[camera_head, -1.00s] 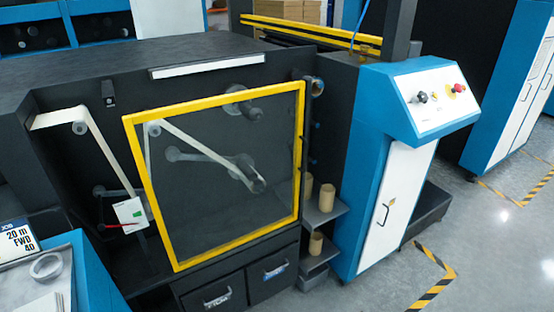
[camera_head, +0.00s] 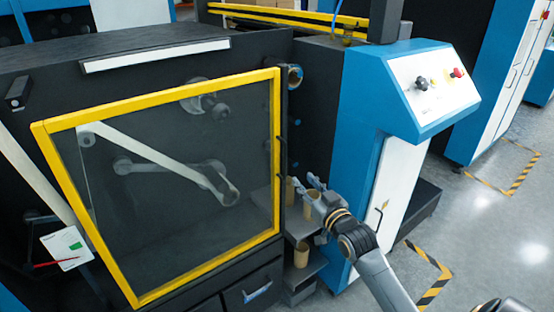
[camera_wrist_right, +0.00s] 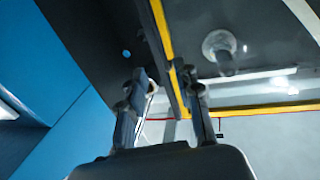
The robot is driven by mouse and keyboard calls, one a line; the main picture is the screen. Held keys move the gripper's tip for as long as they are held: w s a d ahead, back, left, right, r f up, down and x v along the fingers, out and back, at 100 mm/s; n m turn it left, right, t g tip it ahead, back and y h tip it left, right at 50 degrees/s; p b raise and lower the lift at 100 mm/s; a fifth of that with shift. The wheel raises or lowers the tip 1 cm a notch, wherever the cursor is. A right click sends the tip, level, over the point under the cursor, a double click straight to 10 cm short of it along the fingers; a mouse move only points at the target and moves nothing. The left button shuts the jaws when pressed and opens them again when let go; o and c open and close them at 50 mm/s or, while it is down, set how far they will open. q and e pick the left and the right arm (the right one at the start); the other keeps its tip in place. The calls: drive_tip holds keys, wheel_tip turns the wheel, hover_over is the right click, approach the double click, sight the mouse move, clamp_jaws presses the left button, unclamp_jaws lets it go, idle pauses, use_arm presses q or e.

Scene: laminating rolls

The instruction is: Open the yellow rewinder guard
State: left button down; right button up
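The yellow rewinder guard (camera_head: 160,102) is a yellow frame around a clear pane on the front of the dark machine. It looks shut. A thin black handle (camera_head: 284,162) shows along its right edge. My right gripper (camera_head: 306,182) is open and empty in the head view, just right of that edge, with fingers pointing towards the machine. In the right wrist view the gripper (camera_wrist_right: 170,82) has its fingers apart, and the guard's yellow edge (camera_wrist_right: 163,32) runs between them in the picture. I cannot tell whether they touch it. My left gripper is out of view.
Brown cardboard cores (camera_head: 301,254) stand on small shelves (camera_head: 312,268) beneath my right gripper. A blue cabinet with a control panel (camera_head: 432,82) stands close on the right. Drawers (camera_head: 255,290) are below the guard.

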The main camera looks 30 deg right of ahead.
hover_over(284, 176)
drive_tip(key=shift+w+d+f+p, duration=0.1)
drive_tip(key=shift+w+d+p, duration=0.15)
drive_tip(key=shift+p, duration=0.2)
drive_tip(key=shift+s, duration=0.1)
clamp_jaws()
